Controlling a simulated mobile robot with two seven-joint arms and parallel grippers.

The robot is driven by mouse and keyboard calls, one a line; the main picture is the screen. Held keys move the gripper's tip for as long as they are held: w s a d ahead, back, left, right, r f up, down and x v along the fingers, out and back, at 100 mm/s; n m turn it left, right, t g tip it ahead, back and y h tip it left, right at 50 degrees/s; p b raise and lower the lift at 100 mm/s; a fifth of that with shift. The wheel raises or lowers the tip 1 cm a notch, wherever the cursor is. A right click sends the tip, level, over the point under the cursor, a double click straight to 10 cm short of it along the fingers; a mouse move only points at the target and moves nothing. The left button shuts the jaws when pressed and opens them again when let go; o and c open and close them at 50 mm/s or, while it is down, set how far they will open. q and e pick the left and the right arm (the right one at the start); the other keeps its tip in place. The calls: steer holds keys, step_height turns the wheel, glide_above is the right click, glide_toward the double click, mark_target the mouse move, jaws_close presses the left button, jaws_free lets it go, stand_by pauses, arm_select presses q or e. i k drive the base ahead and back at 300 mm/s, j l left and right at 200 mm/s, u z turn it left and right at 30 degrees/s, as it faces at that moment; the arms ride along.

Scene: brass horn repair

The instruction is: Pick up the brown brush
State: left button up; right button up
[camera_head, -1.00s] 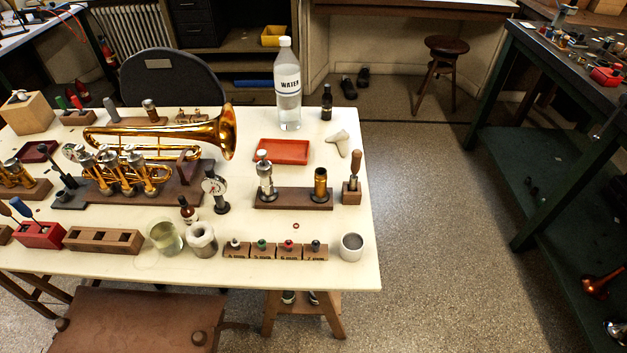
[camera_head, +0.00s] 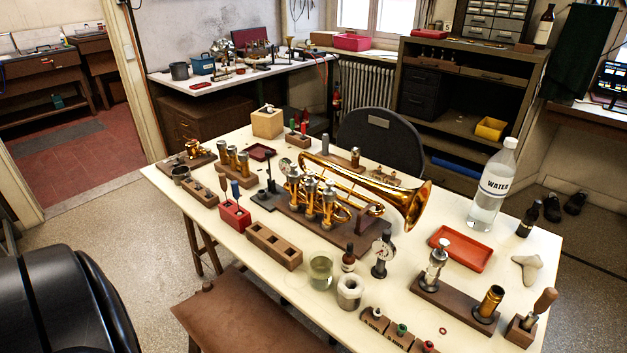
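I cannot tell for certain which item is the brown brush. A brown-handled tool (camera_head: 544,301) stands upright, slightly tilted, in a small wooden block (camera_head: 520,331) at the table's right end; its lower end is hidden in the block. Another thin brown handle (camera_head: 223,183) stands in a wooden block (camera_head: 201,193) on the left part of the table, beside a blue-handled tool (camera_head: 235,190) in a red holder (camera_head: 235,216). Neither of my grippers shows in the view.
A brass horn (camera_head: 400,200) lies across the middle of the cream table (camera_head: 215,260). A water bottle (camera_head: 490,190), red tray (camera_head: 461,249) and glass jar (camera_head: 319,270) stand around it. A brown bench seat (camera_head: 250,310) is at the near edge.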

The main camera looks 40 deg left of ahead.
mark_target(222, 178)
steer(key=u, duration=1.95)
steer(key=i+j, duration=0.1)
steer(key=j, duration=0.4)
steer(key=j+z, duration=0.15)
steer(key=j, duration=0.35)
steer(key=i, duration=0.05)
